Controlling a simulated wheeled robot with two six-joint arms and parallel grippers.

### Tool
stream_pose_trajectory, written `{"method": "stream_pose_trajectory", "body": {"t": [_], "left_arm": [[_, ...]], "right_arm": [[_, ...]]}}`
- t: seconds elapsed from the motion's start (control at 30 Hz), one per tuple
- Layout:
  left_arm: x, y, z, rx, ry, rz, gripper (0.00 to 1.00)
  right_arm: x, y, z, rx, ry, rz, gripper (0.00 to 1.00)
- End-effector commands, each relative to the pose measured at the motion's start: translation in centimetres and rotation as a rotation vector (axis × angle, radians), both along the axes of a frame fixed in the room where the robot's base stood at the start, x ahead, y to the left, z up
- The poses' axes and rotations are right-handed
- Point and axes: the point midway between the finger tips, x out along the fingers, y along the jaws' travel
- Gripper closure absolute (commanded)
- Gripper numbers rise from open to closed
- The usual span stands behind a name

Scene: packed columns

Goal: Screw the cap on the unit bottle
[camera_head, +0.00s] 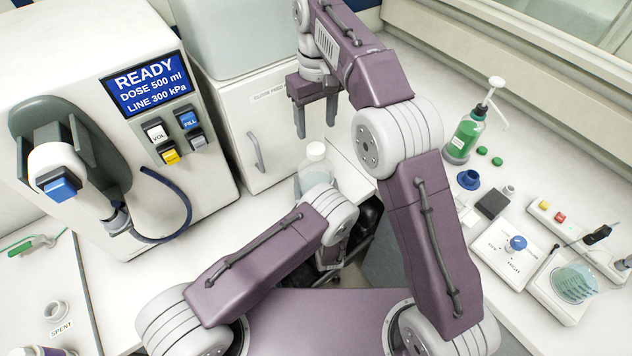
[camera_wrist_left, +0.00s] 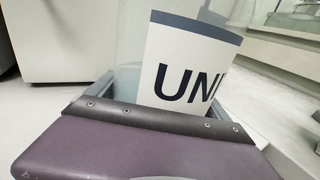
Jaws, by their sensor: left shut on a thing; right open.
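The unit bottle (camera_head: 311,180) is clear and stands upright near the middle of the head view, with a rounded white cap (camera_head: 316,151) on its top. I cannot tell whether the cap is screwed tight. In the left wrist view the bottle's label (camera_wrist_left: 185,75) reads "UNI", cut off at the edge. My left gripper (camera_wrist_left: 160,105) is shut on the bottle's body; my left wrist hides its fingers and the bottle's lower part in the head view. My right gripper (camera_head: 316,125) is open and empty, fingers down, just above the cap in the picture and apart from it.
A dispensing machine (camera_head: 100,90) with a "READY" screen stands at the left, a white cabinet (camera_head: 262,125) behind the bottle. On the right counter are a green pump bottle (camera_head: 466,135), a blue funnel-like part (camera_head: 468,179) and a knob box (camera_head: 515,248). A white ring (camera_head: 56,311) lies by "SPENT".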

Motion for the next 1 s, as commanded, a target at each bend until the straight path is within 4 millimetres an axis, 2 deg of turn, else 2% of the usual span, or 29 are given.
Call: {"method": "stream_pose_trajectory", "body": {"t": [0.4, 0.6, 0.7, 0.8, 1.0], "left_arm": [[-0.01, 0.00, -0.01, 0.001, 0.000, 0.000, 1.00], [-0.01, 0.00, -0.01, 0.001, 0.000, 0.000, 1.00], [-0.01, 0.00, -0.01, 0.001, 0.000, 0.000, 1.00], [-0.01, 0.00, -0.01, 0.001, 0.000, 0.000, 1.00], [-0.01, 0.00, -0.02, 0.001, 0.000, 0.000, 1.00]], "right_arm": [[-0.01, 0.01, 0.00, 0.000, 0.000, 1.403, 0.40], [-0.01, 0.01, 0.00, 0.000, 0.000, 2.020, 0.40], [-0.01, 0.01, 0.00, 0.000, 0.000, 2.235, 0.40], [-0.01, 0.01, 0.00, 0.000, 0.000, 2.369, 0.40], [-0.01, 0.01, 0.00, 0.000, 0.000, 2.443, 0.40]]}}
